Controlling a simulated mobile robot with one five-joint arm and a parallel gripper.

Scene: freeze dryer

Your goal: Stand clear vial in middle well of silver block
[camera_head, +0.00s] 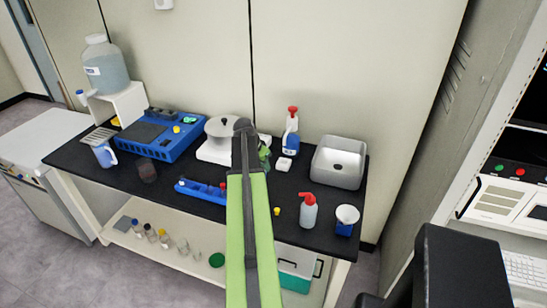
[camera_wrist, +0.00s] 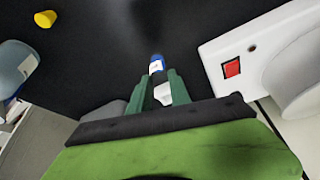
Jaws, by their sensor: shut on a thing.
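My gripper (camera_wrist: 163,88) is in the wrist view, its two green fingers shut on a small vial (camera_wrist: 157,66). In the head view my gripper (camera_head: 265,153) is mostly hidden behind my arm, right of the white stirrer, and the vial does not show. I cannot make out a silver block with wells in either view.
A white stirrer (camera_head: 212,152) with a round silver top stands left of my gripper; its red switch side is close in the wrist view (camera_wrist: 232,68).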

